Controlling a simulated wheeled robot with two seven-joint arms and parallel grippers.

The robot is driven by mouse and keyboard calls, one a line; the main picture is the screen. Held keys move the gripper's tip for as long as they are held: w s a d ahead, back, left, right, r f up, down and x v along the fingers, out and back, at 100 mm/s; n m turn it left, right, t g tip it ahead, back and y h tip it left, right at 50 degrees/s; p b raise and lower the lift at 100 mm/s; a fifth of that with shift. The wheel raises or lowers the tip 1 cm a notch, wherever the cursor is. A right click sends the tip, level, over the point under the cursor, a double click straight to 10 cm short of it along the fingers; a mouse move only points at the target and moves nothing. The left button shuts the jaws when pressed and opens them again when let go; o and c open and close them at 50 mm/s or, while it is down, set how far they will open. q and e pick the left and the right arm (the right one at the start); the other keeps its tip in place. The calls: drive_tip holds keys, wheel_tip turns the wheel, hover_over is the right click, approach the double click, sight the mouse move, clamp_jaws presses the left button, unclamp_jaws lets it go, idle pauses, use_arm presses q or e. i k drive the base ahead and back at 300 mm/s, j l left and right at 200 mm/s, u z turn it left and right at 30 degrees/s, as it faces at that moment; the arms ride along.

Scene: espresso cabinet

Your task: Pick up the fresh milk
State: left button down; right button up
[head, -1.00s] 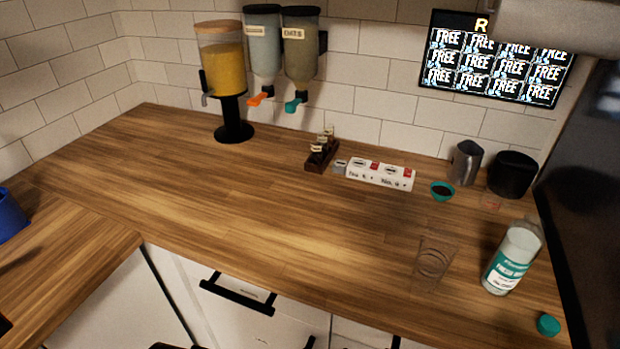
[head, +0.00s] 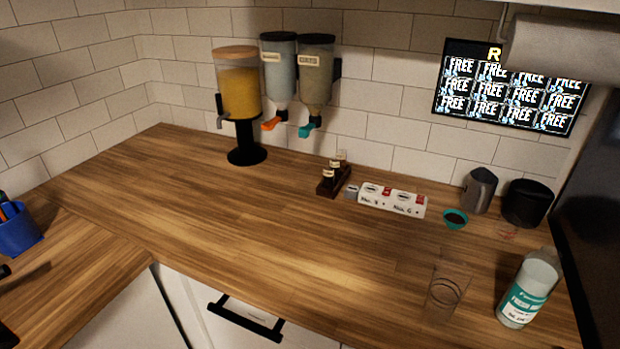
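The fresh milk (head: 528,290) is a clear bottle with white contents and a teal and white label. It stands on the wooden counter at the right, close to the dark panel. Its mouth is at the top and the label faces me. Neither of my grippers can be made out in the head view. Nothing is touching the bottle.
A clear glass (head: 446,291) stands left of the bottle. Behind are a teal cup (head: 454,219), a metal pitcher (head: 479,190), a black container (head: 527,203) and a white box (head: 391,200). Dispensers (head: 240,95) stand at the back. The counter's middle (head: 240,220) is clear.

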sight(540, 271)
drive_tip(key=l+z, duration=0.1)
drive_tip(key=z, duration=1.1)
